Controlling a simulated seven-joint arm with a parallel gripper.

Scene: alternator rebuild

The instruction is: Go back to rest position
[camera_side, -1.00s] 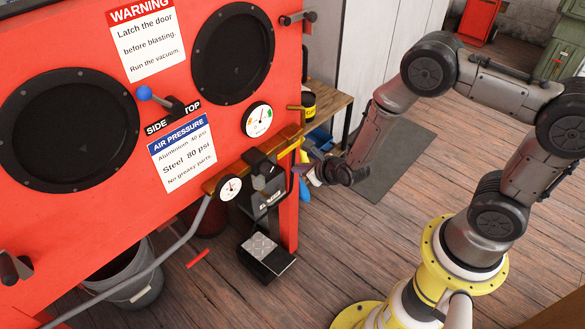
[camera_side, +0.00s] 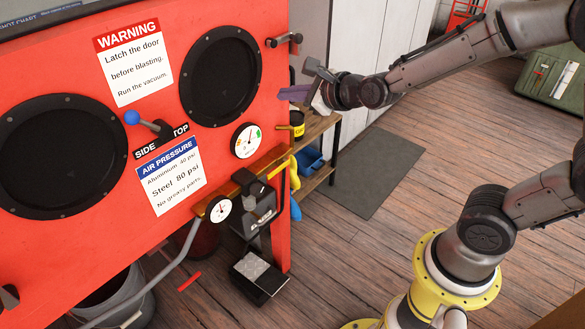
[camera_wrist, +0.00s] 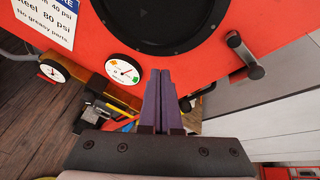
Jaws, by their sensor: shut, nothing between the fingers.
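My gripper (camera_side: 290,93) is at the right end of the red blast cabinet (camera_side: 60,215) in the side view, raised above the wooden shelf. Its purple fingers point left toward the cabinet. In the wrist view the two fingers of my gripper (camera_wrist: 161,75) lie side by side, shut and empty. Their tips appear just below a black round port, beside the pressure gauge (camera_wrist: 122,69). I cannot tell the exact gap between the fingertips and the cabinet.
A latch handle (camera_side: 284,40) sticks out of the cabinet's upper right. A wooden shelf (camera_side: 318,127) with a dark can (camera_side: 297,122) stands behind. A foot pedal (camera_side: 262,276) and a grey bucket (camera_side: 118,300) are on the floor. Open floor lies around the grey mat (camera_side: 378,175).

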